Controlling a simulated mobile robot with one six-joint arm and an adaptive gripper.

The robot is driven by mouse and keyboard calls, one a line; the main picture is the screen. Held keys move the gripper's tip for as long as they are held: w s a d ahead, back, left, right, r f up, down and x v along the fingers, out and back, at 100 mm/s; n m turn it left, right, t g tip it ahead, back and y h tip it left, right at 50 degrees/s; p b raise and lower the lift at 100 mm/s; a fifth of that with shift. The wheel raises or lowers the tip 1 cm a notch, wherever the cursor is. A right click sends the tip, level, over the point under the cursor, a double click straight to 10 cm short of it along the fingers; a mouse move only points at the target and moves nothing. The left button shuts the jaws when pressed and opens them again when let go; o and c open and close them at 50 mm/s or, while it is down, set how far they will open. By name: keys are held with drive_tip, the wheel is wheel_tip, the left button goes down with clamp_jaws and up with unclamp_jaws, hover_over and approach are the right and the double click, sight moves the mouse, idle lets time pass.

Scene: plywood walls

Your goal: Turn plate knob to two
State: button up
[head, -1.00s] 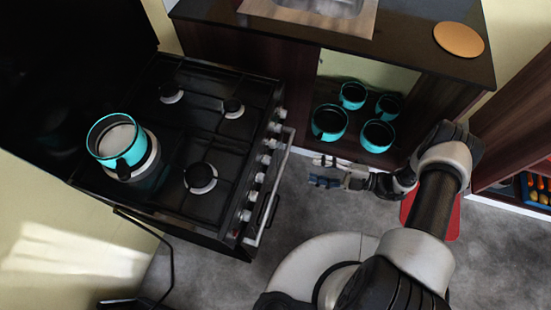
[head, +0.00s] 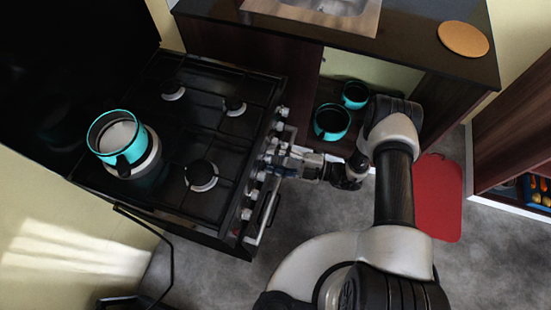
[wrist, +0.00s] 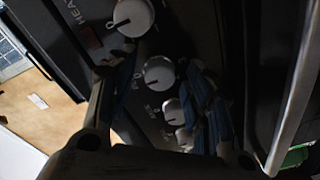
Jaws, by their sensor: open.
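The stove (head: 200,140) has a row of white and silver knobs along its front panel. In the wrist view one knob (wrist: 159,73) lies between my gripper's two blue-padded fingers, and another knob (wrist: 133,16) is above it. More knobs (wrist: 173,112) show below, partly behind the right finger. The labels beside the knobs are too small to read surely, so I cannot tell which is the plate knob. My gripper (head: 272,160) is open at the middle of the knob row; it also shows in the wrist view (wrist: 160,90). Contact with the knob cannot be told.
A turquoise pot (head: 117,138) stands on the back-left burner. An oven handle bar (head: 268,215) runs along the stove front, close to my gripper. Turquoise pots (head: 331,122) sit on the shelf under the counter. A red mat (head: 438,198) lies on the floor.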

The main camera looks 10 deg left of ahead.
drive_tip(key=c, duration=1)
drive_tip(key=shift+c, duration=0.2)
drive_tip(key=shift+n, duration=0.3)
drive_tip(key=n+b, duration=0.1)
drive_tip(key=n, duration=0.6)
drive_tip(key=n+t+b, duration=0.1)
drive_tip(key=n, duration=0.6)
drive_tip(key=n+t+h+b, duration=0.1)
drive_tip(key=n, duration=0.7)
drive_tip(key=shift+s+r, duration=0.15)
drive_tip(key=shift+r, duration=0.15)
